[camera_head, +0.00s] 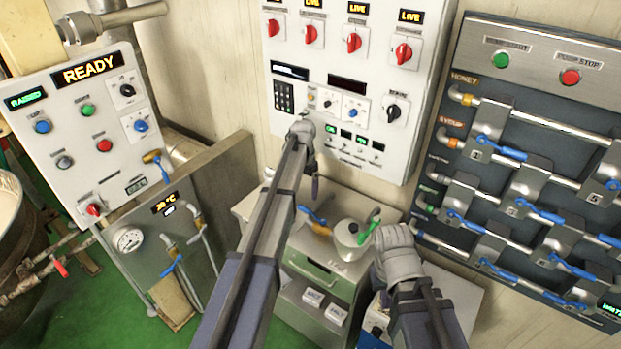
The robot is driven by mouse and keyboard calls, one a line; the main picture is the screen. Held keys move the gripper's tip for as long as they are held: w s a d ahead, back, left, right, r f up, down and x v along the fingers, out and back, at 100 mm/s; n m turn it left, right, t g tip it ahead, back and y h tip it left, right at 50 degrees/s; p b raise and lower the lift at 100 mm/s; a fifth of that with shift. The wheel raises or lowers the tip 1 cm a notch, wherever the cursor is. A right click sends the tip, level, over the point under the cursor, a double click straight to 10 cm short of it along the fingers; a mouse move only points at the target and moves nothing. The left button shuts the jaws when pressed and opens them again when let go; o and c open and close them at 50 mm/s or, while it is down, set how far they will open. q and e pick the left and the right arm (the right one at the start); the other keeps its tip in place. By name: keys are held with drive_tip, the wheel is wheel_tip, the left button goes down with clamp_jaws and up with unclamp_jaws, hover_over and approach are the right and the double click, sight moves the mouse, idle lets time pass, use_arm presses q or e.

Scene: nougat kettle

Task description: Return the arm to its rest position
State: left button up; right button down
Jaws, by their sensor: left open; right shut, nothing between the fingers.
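My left arm reaches up the middle of the view. Its gripper (304,130) is in front of the lower left part of the white central panel (345,172), near its keypad and small knobs. The gripper is open; I cannot tell whether it touches the panel. My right gripper (394,250) is lower and to the right, shut and empty, its fingers mostly hidden behind its wrist. It is just right of a light-coloured jug (346,240) on the steel cabinet.
A READY panel (80,130) with buttons stands at left, above a steel box with a gauge (128,239). A rack of blue-handled valves (500,150) fills the right. A green-handled tool (370,224) lies by the jug. Green floor (105,312) is bare at lower left.

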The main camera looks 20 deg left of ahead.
use_arm(q)
drive_tip(key=s+d+f+b, duration=0.1)
drive_tip(key=s+d, duration=0.5)
drive_tip(key=s, duration=0.5)
drive_tip(key=s+d+f+b, duration=0.2)
drive_tip(key=s+d, duration=0.4)
drive_tip(key=s, duration=0.5)
drive_tip(key=s+d+f+y+b, duration=0.1)
drive_tip(key=s+d+b, duration=0.1)
drive_tip(key=s+d, duration=0.4)
drive_tip(key=s, duration=0.5)
drive_tip(key=shift+s+f, duration=0.2)
drive_tip(key=shift+f, duration=0.2)
